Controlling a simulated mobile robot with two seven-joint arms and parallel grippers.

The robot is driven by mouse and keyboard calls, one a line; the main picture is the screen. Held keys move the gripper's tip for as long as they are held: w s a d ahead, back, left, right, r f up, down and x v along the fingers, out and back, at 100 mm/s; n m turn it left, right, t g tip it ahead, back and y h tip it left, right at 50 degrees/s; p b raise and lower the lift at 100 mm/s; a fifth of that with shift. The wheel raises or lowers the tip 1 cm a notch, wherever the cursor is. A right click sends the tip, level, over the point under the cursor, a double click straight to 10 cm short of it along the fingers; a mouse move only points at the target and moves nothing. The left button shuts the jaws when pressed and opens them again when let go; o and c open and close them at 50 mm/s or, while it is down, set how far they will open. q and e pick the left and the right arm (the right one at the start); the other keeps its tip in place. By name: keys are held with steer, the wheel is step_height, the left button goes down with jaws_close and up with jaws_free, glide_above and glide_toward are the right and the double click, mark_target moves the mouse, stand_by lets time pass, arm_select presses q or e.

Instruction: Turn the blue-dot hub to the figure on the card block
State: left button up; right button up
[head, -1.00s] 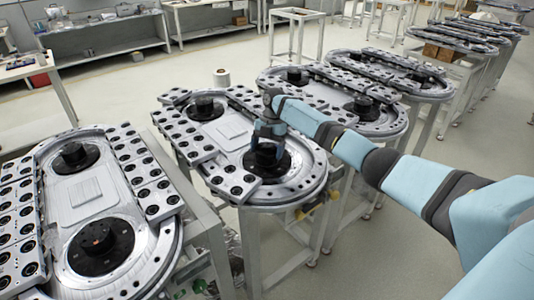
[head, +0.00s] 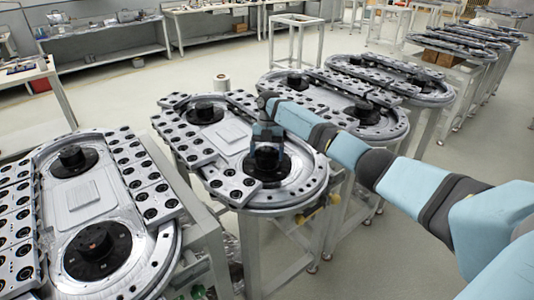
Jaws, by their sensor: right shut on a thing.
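My right gripper (head: 266,150) reaches down from above onto a black round hub (head: 268,172) at the near end of the middle ring track (head: 304,192). It is shut on the upright middle part of that hub. My fingers cover much of the hub, and I cannot make out a blue dot or its figures. A second black hub (head: 205,112) stands at the far end of the same track, with nothing touching it. I cannot pick out the card block for certain. My left gripper is not in view.
Another ring track (head: 160,240) fills the near left, with a free hub (head: 97,250) at its near end. More tracks (head: 400,85) stand in a row to the right. Open floor (head: 385,265) lies at the front right.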

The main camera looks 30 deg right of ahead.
steer(key=o, duration=0.8)
steer(key=shift+c, duration=0.2)
steer(key=shift+r, duration=0.1)
steer(key=v, duration=1.3)
steer(key=shift+r+p, duration=0.3)
steer(key=shift+r, duration=0.1)
steer(key=shift+f, duration=0.1)
